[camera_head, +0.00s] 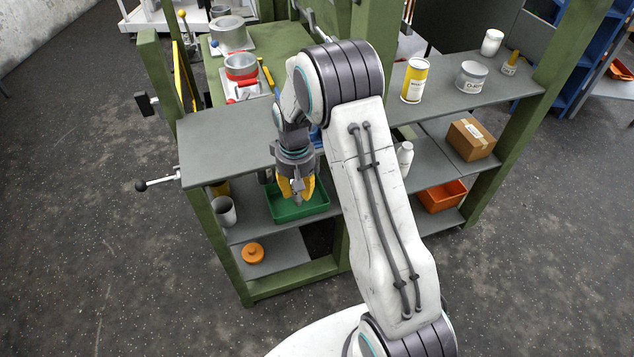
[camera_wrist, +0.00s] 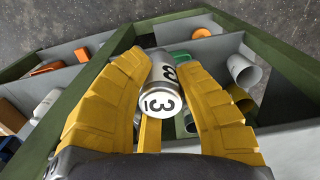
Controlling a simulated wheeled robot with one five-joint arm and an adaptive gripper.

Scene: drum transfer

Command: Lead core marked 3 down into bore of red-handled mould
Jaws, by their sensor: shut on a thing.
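My gripper (camera_head: 297,195) points down over the green tray on the middle shelf in the head view. In the wrist view its yellow fingers (camera_wrist: 165,125) are shut on the lead core (camera_wrist: 160,101), a pale metal cylinder with a black underlined 3 on the end facing the camera. In the head view the fingers largely hide the core. The red-handled mould (camera_head: 240,67) is a grey cylinder with a red band and red handles. It stands on the green bench top, behind and left of my gripper and apart from it. Its bore cannot be made out clearly.
The green tray (camera_head: 289,217) lies below my gripper. A grey cup (camera_head: 225,211) and an orange lidded pot (camera_head: 253,253) stand left of it. A bare grey shelf (camera_head: 215,135) lies between gripper and mould. Another grey mould (camera_head: 229,33) stands behind. Green posts and a yellow can (camera_head: 415,80) are nearby.

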